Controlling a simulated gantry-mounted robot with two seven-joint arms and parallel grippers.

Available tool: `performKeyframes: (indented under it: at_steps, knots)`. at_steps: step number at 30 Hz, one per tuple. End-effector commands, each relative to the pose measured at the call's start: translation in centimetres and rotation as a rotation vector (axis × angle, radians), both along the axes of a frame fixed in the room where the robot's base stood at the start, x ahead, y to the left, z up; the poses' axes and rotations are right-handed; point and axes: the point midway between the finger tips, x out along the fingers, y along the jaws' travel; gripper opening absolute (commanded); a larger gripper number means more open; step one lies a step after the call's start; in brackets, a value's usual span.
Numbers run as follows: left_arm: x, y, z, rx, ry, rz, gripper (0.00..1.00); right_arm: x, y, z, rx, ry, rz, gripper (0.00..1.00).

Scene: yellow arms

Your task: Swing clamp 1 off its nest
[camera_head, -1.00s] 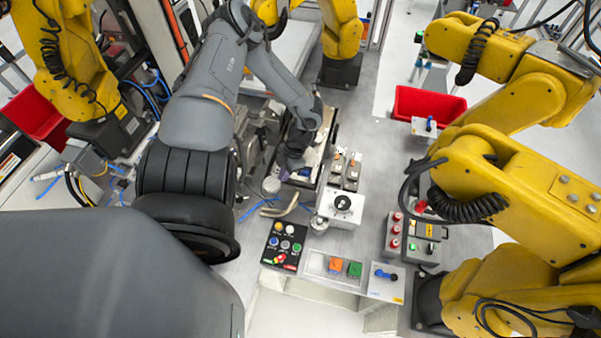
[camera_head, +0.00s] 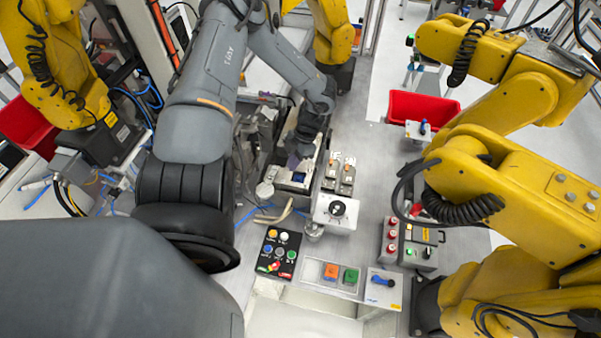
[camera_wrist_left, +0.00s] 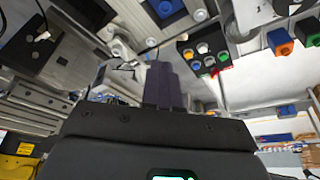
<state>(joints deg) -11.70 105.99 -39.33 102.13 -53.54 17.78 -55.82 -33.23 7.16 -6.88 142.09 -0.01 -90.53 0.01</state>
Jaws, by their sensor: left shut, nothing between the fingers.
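My left gripper (camera_head: 293,161) is over the fixture (camera_head: 281,184) at the middle of the bench. In the left wrist view its purple-grey fingers (camera_wrist_left: 163,85) are together with nothing between them. A metal lever-like part (camera_wrist_left: 122,50) shows just left of the fingertips there; I cannot tell for sure whether it is clamp 1, or whether it touches the fingers. A small blue part (camera_head: 298,177) lies in the fixture just below the gripper. The nest under the fingers is partly hidden by my gripper and forearm. My right gripper is not in view.
A grey box with a black knob (camera_head: 337,208) and two switch units stand right of the fixture. A black button panel (camera_head: 279,252) and a tray with orange and green blocks (camera_head: 331,272) are in front. Yellow robot arms (camera_head: 500,190) crowd the right.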

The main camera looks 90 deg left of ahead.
Motion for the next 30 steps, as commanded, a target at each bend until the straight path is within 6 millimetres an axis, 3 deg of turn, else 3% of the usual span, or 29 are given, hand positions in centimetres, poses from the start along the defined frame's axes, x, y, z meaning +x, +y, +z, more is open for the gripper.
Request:
performKeyframes:
  at_steps: [3, 11, 26, 30]
  knots:
    - [0.6, 0.3, 1.7, 0.003, -0.002, 0.0, 0.0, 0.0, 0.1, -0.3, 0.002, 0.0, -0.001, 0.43]
    - [1.2, 0.4, 3.4, 0.0, -0.001, 0.0, 0.0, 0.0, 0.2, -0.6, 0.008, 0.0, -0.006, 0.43]
    - [1.1, 0.5, 3.6, 0.0, 0.001, 0.001, 0.0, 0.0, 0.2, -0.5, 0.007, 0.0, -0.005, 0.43]
    - [0.2, -0.4, 2.9, -0.025, 0.023, 0.004, 0.0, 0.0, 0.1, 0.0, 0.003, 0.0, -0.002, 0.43]
